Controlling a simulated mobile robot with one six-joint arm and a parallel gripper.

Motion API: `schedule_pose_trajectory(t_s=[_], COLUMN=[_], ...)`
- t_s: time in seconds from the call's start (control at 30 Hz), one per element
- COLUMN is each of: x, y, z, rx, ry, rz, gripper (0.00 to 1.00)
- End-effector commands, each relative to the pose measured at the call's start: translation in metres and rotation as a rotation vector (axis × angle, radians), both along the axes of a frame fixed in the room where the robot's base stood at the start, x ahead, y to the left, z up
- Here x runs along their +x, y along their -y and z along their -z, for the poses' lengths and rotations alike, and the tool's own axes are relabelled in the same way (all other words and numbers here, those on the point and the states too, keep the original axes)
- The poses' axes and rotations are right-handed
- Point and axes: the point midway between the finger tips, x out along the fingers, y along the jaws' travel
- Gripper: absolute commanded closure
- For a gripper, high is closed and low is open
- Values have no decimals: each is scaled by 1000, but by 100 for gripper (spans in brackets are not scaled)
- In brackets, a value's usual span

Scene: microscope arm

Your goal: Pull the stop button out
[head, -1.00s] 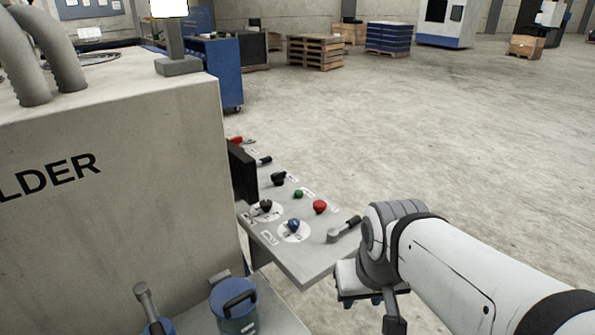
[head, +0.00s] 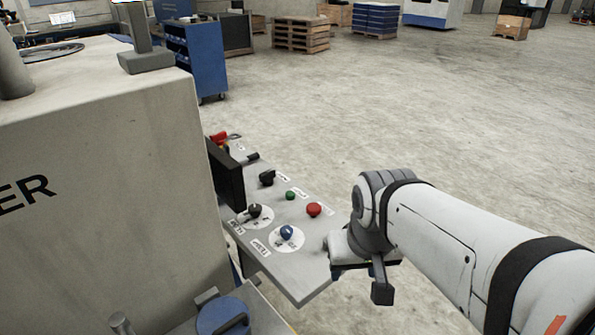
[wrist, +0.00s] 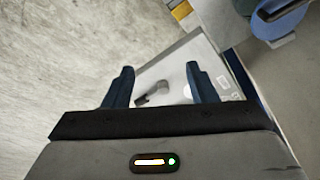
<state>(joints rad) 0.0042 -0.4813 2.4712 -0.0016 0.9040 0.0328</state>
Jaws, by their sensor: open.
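The red mushroom-shaped button (head: 314,209) stands on the grey control panel (head: 302,283), near its right edge in the head view. No label I can read names it as the stop button. My gripper (wrist: 161,85) is open and empty, its two dark blue fingers apart. In the wrist view a grey lever (wrist: 153,94) on the panel shows between the fingers, some way beyond them. In the head view my gripper is right of and nearer than the red button, with its fingers hidden. I do not make out the red button in the wrist view.
A blue knob (head: 287,232), a small green button (head: 290,195) and black knobs (head: 254,210) share the panel. A large grey machine (head: 100,170) stands left. A blue-lidded container (head: 223,316) is in front.

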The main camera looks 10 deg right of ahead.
Motion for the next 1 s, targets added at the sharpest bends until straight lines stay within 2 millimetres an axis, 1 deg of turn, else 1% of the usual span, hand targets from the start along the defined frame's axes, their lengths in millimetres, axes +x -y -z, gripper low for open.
schedule_pose_trajectory(t_s=[0.03,0.07,0.1,0.13,0.23,0.37,0.4,0.47,0.5,0.57,0.6,0.67,0.7,0.8,0.9,1.0], x=[10,17,29,39,76,128,144,167,183,206,221,243,257,288,313,331], y=[0,-1,-1,-2,-2,-3,-4,-4,-4,-5,-5,-6,-6,-7,-9,-9], z=[-6,-9,-14,-18,-28,-33,-33,-31,-29,-25,-20,-12,-6,12,30,44], rx=[6,12,21,27,52,81,88,98,104,114,119,125,130,136,142,144], ry=[-9,-15,-24,-30,-57,-89,-99,-114,-123,-136,-145,-159,-167,-187,-202,-210], rz=[31,56,90,119,231,384,431,503,550,621,669,740,789,901,997,1068], gripper=[44,42,38,37,37,37,37,37,37,37,37,37,37,37,37,37])
